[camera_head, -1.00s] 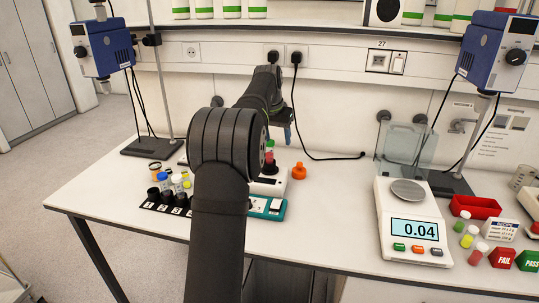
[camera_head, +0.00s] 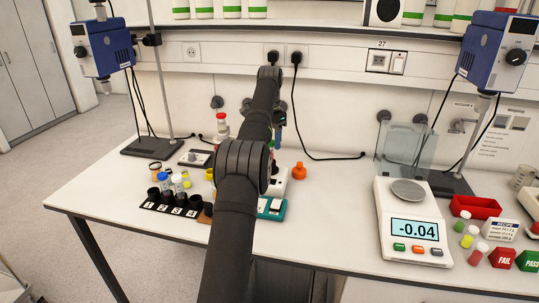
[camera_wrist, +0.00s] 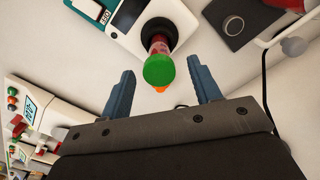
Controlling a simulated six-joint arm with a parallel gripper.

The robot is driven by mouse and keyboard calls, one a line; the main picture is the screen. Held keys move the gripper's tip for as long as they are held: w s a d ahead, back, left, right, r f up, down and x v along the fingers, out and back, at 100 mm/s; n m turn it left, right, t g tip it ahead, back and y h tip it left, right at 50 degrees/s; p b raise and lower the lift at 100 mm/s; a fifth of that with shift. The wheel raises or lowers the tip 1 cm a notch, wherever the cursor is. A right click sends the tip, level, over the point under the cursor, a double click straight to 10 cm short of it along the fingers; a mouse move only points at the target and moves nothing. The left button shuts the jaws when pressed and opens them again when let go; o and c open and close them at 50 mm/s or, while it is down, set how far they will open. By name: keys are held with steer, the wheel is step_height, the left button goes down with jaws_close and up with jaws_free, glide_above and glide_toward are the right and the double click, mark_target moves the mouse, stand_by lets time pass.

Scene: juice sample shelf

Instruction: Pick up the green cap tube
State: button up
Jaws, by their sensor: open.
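The green cap tube (camera_wrist: 159,70) shows in the wrist view with its round green cap facing the camera and a reddish body below. It stands in a black round holder (camera_wrist: 158,30) on a white device (camera_wrist: 120,14). My gripper (camera_wrist: 161,65) is open, with one blue finger on each side of the cap. Clear gaps show between the cap and both fingers. In the head view my arm hides most of the tube and the gripper; the white device (camera_head: 283,184) shows partly to the right of my arm.
A teal device (camera_head: 272,214) sits in front of the white device. An orange object (camera_head: 299,171) stands close on the right. A black numbered rack (camera_head: 172,208) with small vials lies left. A balance (camera_head: 408,260) and a red tray (camera_head: 476,207) are right. The table between them is clear.

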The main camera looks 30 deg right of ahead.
steer(key=shift+f, duration=2.8)
steer(key=c, duration=1.1)
steer(key=shift+c, duration=0.2)
